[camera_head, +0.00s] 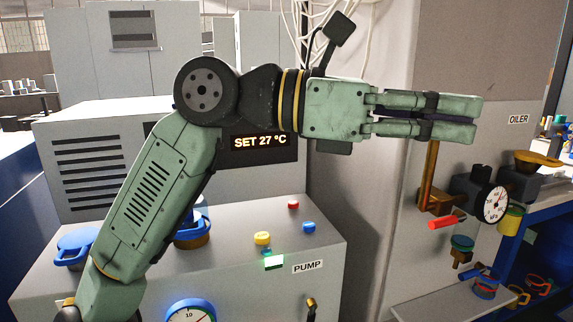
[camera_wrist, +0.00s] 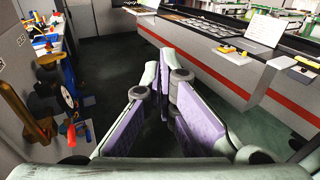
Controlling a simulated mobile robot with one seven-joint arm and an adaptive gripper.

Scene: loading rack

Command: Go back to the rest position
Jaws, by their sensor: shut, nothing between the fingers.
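My gripper (camera_head: 478,117) is raised at the upper middle right of the head view and points right. Its fingers lie together, shut and empty. In the wrist view the fingers (camera_wrist: 163,105) with purple inner pads come together at the middle, with nothing between them. I cannot tell the gap between gripper and panel. My arm crosses in front of the PUMP cabinet (camera_head: 330,245).
A display (camera_head: 262,141) reads SET 27 °C. The cabinet has red (camera_head: 293,204), yellow and blue buttons and a lit green lamp (camera_head: 274,262). A red-handled lever (camera_head: 447,222) sticks out below the gripper. The wrist view shows dark open floor (camera_wrist: 117,62) and a long counter (camera_wrist: 235,62) with a red stripe.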

